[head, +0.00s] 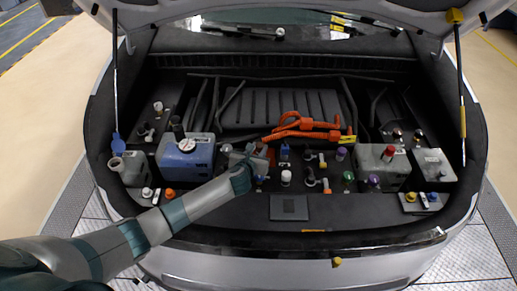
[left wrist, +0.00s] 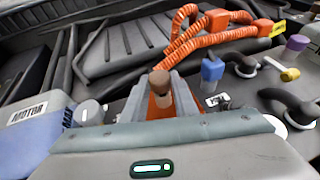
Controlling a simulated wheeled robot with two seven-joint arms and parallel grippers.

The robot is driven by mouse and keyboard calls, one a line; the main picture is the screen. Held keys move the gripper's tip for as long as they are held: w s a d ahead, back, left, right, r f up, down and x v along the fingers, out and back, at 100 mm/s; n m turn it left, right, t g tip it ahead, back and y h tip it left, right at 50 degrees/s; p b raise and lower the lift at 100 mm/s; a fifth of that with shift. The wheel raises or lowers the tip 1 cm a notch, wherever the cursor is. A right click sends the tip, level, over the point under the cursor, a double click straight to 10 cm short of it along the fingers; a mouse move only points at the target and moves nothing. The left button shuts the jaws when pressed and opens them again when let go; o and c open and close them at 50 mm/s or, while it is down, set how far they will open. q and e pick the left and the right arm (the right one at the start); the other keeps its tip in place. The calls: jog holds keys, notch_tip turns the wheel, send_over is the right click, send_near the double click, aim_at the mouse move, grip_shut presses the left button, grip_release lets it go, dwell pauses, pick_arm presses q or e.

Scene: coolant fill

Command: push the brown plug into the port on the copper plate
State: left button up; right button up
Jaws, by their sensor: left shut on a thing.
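In the left wrist view, my left gripper (left wrist: 160,92) is shut on the brown plug (left wrist: 160,82), whose rounded top stands up between the two grey fingers. A copper-orange surface (left wrist: 163,106), probably the copper plate, shows between the fingers just below the plug. The port is hidden, and I cannot tell whether the plug's lower end is in it. In the head view, my left arm reaches in from the lower left and its gripper (head: 256,158) is low in the engine bay, left of centre. My right gripper is in neither view.
Orange cables (head: 300,126) run just behind the gripper. A blue-and-white tank (head: 184,157) stands to its left. A blue plug (left wrist: 212,68) and several coloured caps stand close on the right. A grey tank with a red cap (head: 382,166) is farther right. The raised hood hangs above.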

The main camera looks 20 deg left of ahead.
pick_arm(q)
jog(key=shift+f+b, duration=0.5)
jog(key=shift+f, duration=0.35)
jog(key=o, duration=1.1)
jog(key=shift+s+r, duration=0.1)
jog(key=shift+s, duration=0.1)
jog(key=b+v, duration=0.2)
jog(key=v, duration=1.5)
jog(key=shift+b, duration=0.35)
jog(key=shift+s, duration=0.1)
